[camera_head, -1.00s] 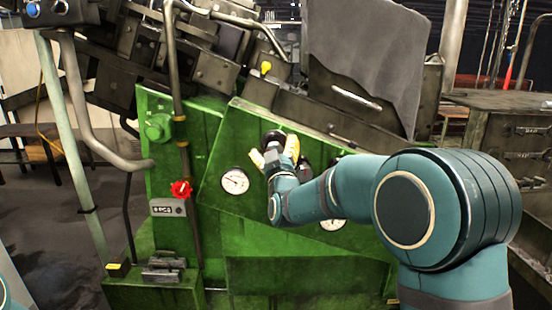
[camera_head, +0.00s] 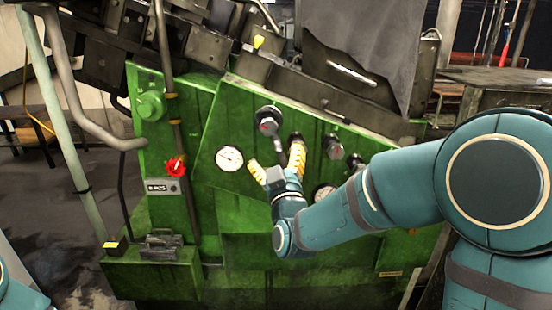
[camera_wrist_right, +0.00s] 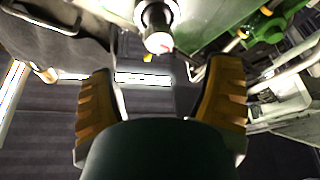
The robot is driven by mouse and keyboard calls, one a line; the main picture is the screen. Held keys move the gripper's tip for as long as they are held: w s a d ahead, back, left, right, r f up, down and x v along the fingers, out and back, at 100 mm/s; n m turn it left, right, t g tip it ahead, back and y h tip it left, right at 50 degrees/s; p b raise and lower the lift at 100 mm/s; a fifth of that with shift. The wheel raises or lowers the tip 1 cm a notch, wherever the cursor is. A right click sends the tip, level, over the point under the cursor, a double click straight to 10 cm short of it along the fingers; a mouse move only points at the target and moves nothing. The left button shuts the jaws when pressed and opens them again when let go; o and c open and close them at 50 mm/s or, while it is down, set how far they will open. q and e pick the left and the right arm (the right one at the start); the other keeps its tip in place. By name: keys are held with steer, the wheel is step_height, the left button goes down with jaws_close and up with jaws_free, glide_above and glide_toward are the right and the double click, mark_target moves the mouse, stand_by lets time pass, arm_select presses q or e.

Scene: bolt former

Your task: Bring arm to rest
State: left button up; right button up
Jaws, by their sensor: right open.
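My right arm reaches in from the right in the head view. Its gripper (camera_head: 277,165) has yellow fingers spread apart, with nothing seen between them. It is in front of the green machine panel (camera_head: 235,110), just below a dark round knob (camera_head: 268,121). In the right wrist view the open fingers (camera_wrist_right: 160,100) stand on both sides, and a knob with a pale round end (camera_wrist_right: 158,40) is beyond them, apart from both. Only a teal part of my left arm shows at the lower left of the head view; its gripper is out of view.
The panel carries a gauge (camera_head: 229,158), another knob (camera_head: 333,147) and a red valve handle (camera_head: 175,167). A pale slanted post (camera_head: 62,130) and a curved pipe stand at the left. A dark metal cabinet (camera_head: 490,105) is at the right. Dark floor is open at the left.

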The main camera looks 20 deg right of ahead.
steer(key=s+a+f+g+y, duration=0.1)
steer(key=f+g, duration=0.2)
steer(key=f, duration=0.7)
steer(key=s+a+f+m+g+y, duration=0.1)
steer(key=f+g, duration=0.3)
steer(key=f, duration=0.6)
steer(key=s+a+f+g+y, duration=0.1)
steer(key=s+a+f+g, duration=0.15)
steer(key=f, duration=0.65)
steer(key=s+a+f+m+g+y, duration=0.1)
steer(key=s+a+f+m+g, duration=0.1)
steer(key=s+f+g, duration=0.3)
steer(key=s+a+f+m+g+y, duration=0.2)
steer(key=s+f+g, duration=0.3)
steer(key=s+f, duration=0.8)
steer(key=shift+s+f+m+g, duration=0.15)
steer(key=shift+s+m+g, duration=0.2)
steer(key=shift+s, duration=0.5)
